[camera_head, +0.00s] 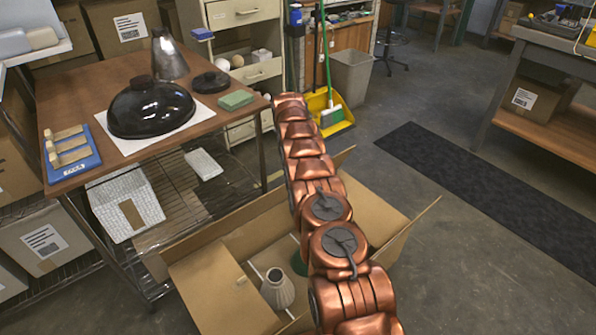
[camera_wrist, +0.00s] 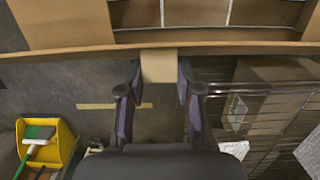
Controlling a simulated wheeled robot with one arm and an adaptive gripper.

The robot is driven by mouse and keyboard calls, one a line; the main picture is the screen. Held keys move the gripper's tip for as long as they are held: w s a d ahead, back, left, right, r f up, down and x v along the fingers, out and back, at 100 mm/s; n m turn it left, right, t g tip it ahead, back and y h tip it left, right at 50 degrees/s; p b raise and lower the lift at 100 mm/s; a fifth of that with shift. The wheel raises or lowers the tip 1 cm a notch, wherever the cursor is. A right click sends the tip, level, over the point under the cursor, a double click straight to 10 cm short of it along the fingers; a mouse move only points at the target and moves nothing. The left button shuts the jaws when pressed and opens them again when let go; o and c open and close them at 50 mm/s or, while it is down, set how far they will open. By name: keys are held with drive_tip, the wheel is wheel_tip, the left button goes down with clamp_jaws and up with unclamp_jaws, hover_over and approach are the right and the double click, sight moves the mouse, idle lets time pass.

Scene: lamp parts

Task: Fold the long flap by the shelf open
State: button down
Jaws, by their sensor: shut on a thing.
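An open cardboard box (camera_head: 385,215) stands on the floor beside the wire shelf. Its long flap by the shelf (camera_head: 225,227) shows as a narrow tan strip along the shelf side. In the wrist view the flap's edge (camera_wrist: 75,54) runs across the upper part, with a short tan tab (camera_wrist: 158,66) at its middle. My gripper (camera_wrist: 158,78) has a finger on each side of this tab and is shut on it. In the head view my arm crosses over the box, and my gripper is hidden there.
The box holds a pale lampshade (camera_head: 277,289). The near flap (camera_head: 222,298) lies outward. The shelving table (camera_head: 85,95) stands close on the left, with a white basket (camera_head: 125,203) below. A yellow dustpan (camera_head: 335,113) lies beyond the box.

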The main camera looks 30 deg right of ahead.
drive_tip(key=shift+w+a+f, duration=0.15)
drive_tip(key=shift+w, duration=0.15)
idle(0.4)
drive_tip(key=c, duration=1.1)
unclamp_jaws()
drive_tip(key=o, duration=0.3)
drive_tip(key=shift+o, duration=0.2)
drive_tip(key=shift+s, duration=0.1)
